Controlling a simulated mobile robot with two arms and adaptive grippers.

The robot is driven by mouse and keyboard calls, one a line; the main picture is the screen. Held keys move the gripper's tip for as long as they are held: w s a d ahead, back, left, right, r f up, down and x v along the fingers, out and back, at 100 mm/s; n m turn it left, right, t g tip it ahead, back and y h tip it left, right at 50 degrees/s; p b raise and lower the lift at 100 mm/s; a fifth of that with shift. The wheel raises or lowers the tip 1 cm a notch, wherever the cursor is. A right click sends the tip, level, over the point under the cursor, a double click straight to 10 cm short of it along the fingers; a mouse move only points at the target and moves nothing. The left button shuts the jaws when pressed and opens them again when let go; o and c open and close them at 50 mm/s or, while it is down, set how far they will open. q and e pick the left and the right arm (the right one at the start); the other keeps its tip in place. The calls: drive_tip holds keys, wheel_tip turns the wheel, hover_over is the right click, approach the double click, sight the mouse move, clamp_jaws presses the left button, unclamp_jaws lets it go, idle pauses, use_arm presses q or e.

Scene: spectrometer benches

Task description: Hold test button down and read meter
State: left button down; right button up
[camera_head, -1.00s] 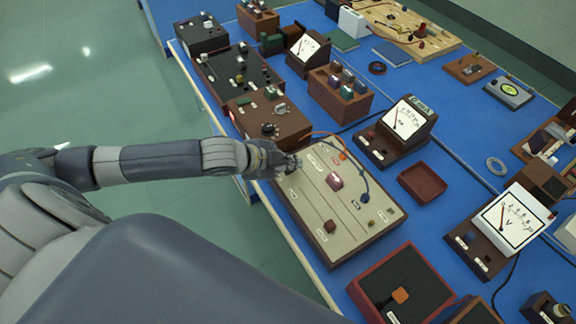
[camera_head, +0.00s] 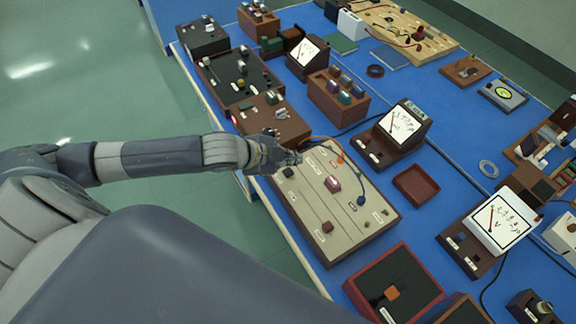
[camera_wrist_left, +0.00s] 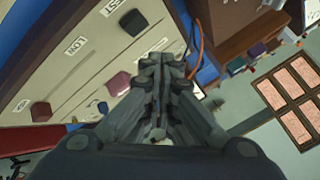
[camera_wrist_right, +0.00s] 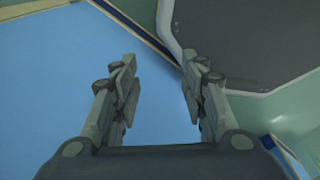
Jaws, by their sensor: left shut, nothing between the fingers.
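The cream test panel (camera_head: 345,217) in a wooden frame lies on the blue bench. A dark square button (camera_head: 288,173) sits at its upper left; in the left wrist view this button (camera_wrist_left: 133,22) is beside the label TEST. A pink knob (camera_head: 332,184) and a dark red knob (camera_head: 327,227) also sit on the panel. My left gripper (camera_head: 298,157) is shut and empty over the panel's far edge, beside the button and apart from it. A meter (camera_head: 402,123) stands behind the panel, and a larger V meter (camera_head: 503,220) stands to the right. My right gripper (camera_wrist_right: 160,72) is open and empty.
A wooden box with knobs (camera_head: 272,120) stands just beyond my left gripper. A dark red tray (camera_head: 420,184) lies right of the panel; a red-rimmed box (camera_head: 395,290) stands in front. Bare blue bench lies between them.

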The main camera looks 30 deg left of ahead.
use_arm(q)
drive_tip(key=shift+r+p, duration=1.05)
drive_tip(key=shift+r, duration=0.25)
drive_tip(key=shift+f, duration=0.1)
